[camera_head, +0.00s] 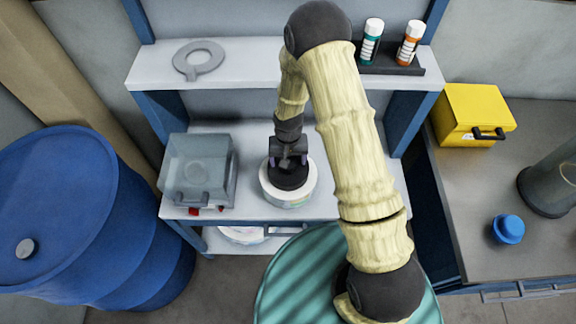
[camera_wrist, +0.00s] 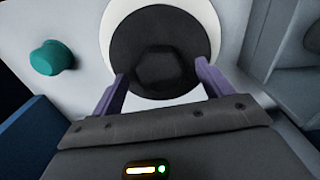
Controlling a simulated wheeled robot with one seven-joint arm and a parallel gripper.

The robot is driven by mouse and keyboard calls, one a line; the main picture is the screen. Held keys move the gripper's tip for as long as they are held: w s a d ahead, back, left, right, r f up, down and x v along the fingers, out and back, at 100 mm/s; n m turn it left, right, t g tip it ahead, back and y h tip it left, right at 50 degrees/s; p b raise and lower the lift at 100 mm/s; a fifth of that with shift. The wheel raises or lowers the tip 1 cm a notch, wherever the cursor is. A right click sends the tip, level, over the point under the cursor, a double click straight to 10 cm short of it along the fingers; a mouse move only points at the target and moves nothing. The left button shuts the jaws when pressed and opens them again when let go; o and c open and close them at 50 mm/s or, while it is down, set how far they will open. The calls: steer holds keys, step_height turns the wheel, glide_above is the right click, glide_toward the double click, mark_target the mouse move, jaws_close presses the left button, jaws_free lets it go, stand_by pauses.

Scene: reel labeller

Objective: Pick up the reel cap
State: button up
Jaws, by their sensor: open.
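A black round cap with a raised hexagonal knob, which I take as the reel cap (camera_wrist: 160,42), sits on a white reel (camera_wrist: 209,22) in the wrist view. In the head view the cap (camera_head: 290,182) lies on top of the white reel (camera_head: 288,198) on the workbench, partly hidden by my wrist. My gripper (camera_wrist: 161,68) is open, its two purple fingers spread over the near part of the cap on either side of the knob. In the head view my gripper (camera_head: 289,160) is directly above the cap. I cannot tell whether the fingers touch it.
A clear box (camera_head: 200,165) stands left of the reel. A teal knob (camera_wrist: 52,58) shows in the wrist view. The upper shelf (camera_head: 245,66) holds a grey ring (camera_head: 199,60) and two bottles (camera_head: 371,40). A yellow box (camera_head: 474,115) and blue cap-like piece (camera_head: 508,229) are right.

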steer(key=shift+f, duration=0.45)
steer(key=c, duration=1.2)
steer(key=shift+o, duration=0.2)
steer(key=shift+r, duration=0.15)
step_height(320, 180, up, 10)
steer(key=b, duration=0.2)
step_height(320, 180, up, 7)
steer(key=p, duration=0.5)
stand_by(0.8)
